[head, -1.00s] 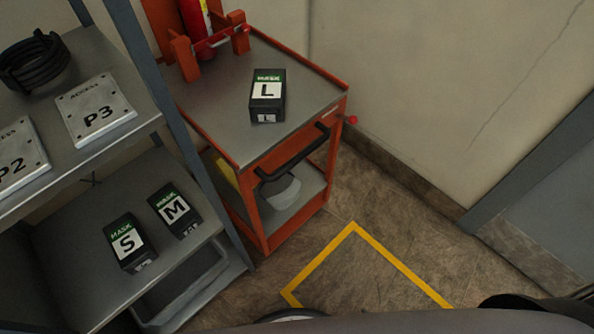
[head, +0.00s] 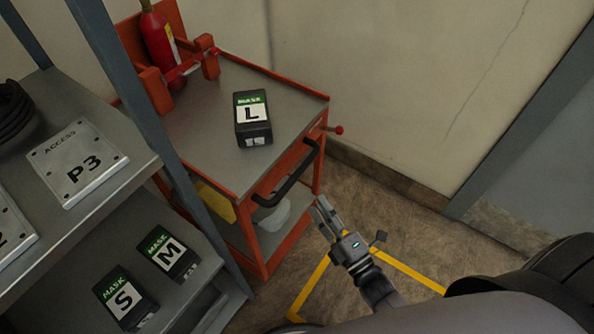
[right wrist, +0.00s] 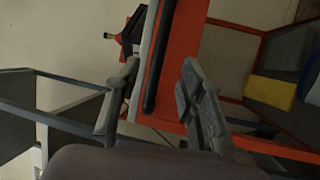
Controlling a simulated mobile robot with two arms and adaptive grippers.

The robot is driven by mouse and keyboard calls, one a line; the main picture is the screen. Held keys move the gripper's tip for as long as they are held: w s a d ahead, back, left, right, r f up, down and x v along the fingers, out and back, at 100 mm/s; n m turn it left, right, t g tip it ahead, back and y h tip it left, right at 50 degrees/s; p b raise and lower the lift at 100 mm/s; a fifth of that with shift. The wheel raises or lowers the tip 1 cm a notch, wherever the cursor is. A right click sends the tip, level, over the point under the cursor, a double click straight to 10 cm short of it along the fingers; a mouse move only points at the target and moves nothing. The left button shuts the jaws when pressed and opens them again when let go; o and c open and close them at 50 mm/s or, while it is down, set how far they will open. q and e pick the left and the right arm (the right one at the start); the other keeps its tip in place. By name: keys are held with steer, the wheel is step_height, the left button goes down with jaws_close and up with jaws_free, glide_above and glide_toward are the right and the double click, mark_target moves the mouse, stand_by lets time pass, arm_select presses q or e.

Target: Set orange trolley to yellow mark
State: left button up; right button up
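The orange trolley (head: 232,193) stands against the wall, with a grey top and a black push handle (head: 287,186) on its near side. The yellow mark (head: 405,270) is a taped outline on the floor in front of the trolley, partly covered by my right arm. My right gripper (head: 322,206) is just right of and below the handle, apart from it. In the right wrist view my right gripper (right wrist: 160,70) is open and empty, with the black handle (right wrist: 160,55) showing between and beyond its fingers. My left gripper is not in view.
A mask box L (head: 253,118) and a red extinguisher (head: 158,35) stand on the trolley; a white item (head: 272,214) is on its lower shelf. A grey rack (head: 150,100) with plates and mask boxes stands close on the left. Floor right of the trolley is clear.

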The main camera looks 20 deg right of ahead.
mark_target(298, 171)
steer(key=p+x, duration=0.1)
steer(key=x, duration=1)
steer(key=shift+w+a, duration=0.1)
steer(key=shift+w, duration=0.1)
steer(key=shift+c, duration=0.2)
jaws_close()
